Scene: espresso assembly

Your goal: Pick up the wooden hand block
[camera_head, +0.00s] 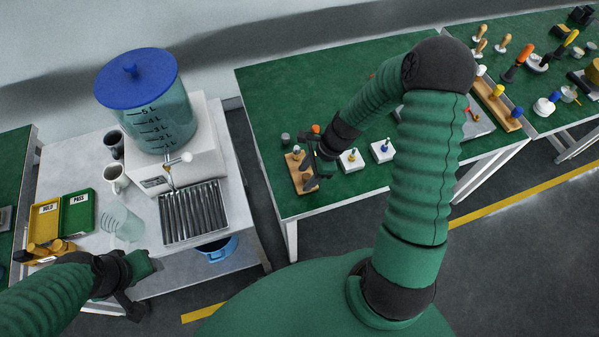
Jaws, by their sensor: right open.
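A small tan wooden block (293,173) lies near the front left corner of the middle green table, with small dark and pale parts on it. It is likely the wooden hand block. My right gripper (313,168) is open at the block's right side, overlapping part of it in the picture. I cannot tell whether the fingers touch it. My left gripper (138,289) is low at the left, in front of the white table, apart from the block. Its fingers are dark and small, and their opening is unclear.
Two white bases (352,161) with small knobs stand right of the block. A dispenser with a blue lid (138,78), mugs (115,178), a clear cup (122,223) and a drip grate (192,212) occupy the white table (90,240). Tools on wooden racks stand far right.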

